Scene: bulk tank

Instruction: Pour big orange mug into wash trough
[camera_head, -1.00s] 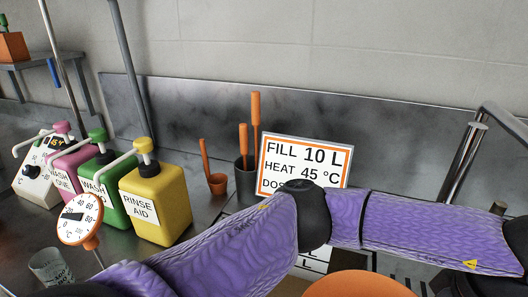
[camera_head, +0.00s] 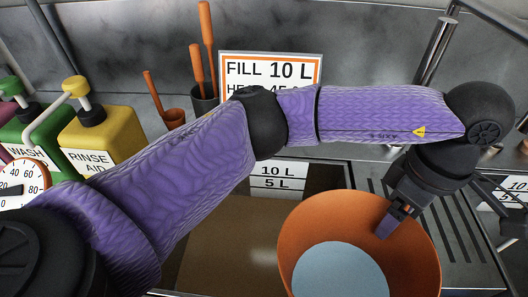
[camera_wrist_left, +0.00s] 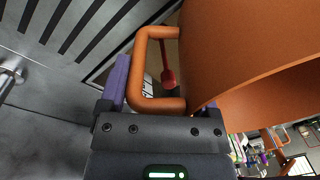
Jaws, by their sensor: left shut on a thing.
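The big orange mug (camera_head: 420,255) is in the lower right of the head view, its open top facing up. A flat pale blue-grey surface, apparently liquid, shows inside. My left gripper (camera_head: 391,221) is at the mug's far right rim. In the left wrist view, my left gripper (camera_wrist_left: 155,108) is shut on the mug's orange handle (camera_wrist_left: 140,68), and the mug wall (camera_wrist_left: 240,50) fills the upper right. The wash trough (camera_head: 325,177) lies below and behind the mug, with brown contents and level labels on its back wall. The mug and my arm hide part of it. My right gripper is not in view.
A ribbed metal drainboard (camera_head: 455,235) lies right of the trough. A sign (camera_head: 270,68) stands behind it, beside a dark cup (camera_head: 205,100) of orange-handled tools. Yellow (camera_head: 95,140) and green (camera_head: 30,125) dispensers and a dial thermometer (camera_head: 22,183) stand at left.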

